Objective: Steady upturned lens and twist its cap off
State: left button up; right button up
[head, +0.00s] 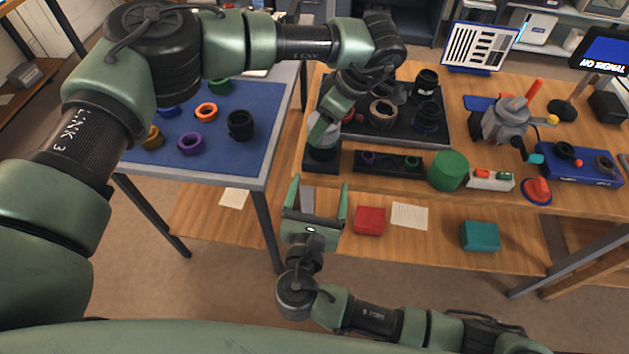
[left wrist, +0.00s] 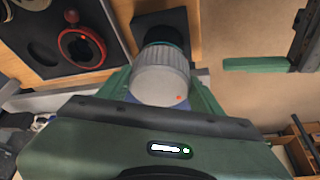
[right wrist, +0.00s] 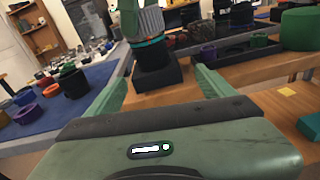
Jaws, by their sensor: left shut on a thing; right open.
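The lens stands upright on a black block (head: 322,164) at the table's front left. Its grey ribbed top, which looks like the cap, has a red dot and fills the middle of the left wrist view (left wrist: 160,82). In the right wrist view, the lens (right wrist: 150,50) shows a teal band and a black lower part on the block. My left gripper (head: 326,124) comes from above and is shut on the lens, with a finger on each side of the ribbed top. My right gripper (head: 316,190) is open and empty, in front of the table edge and below the lens.
A dark tray (head: 445,140) with several lens parts lies behind. A narrow black rack (head: 388,172) and a green cylinder (head: 447,171) stand right of the block. A blue-matted table (head: 215,150) with coloured rings is at left.

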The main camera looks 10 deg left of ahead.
aim_at(322, 146)
notch_tip(322, 146, up, 4)
jog(key=n+t, duration=0.1)
jog(key=shift+y, duration=0.3)
jog(key=w, duration=1.1)
jog(key=shift+a, duration=0.4)
jog(key=shift+s, duration=0.1)
jog(key=c, duration=1.8)
pick_arm(q)
jog(key=shift+n+g, duration=0.5)
jog(key=shift+n, duration=0.9)
jog(key=shift+o, duration=0.2)
jog(key=shift+w+n+g, duration=0.1)
jog(key=shift+n+g, duration=0.5)
jog(key=shift+n, duration=0.6)
pick_arm(e)
jog(key=shift+d, duration=0.1)
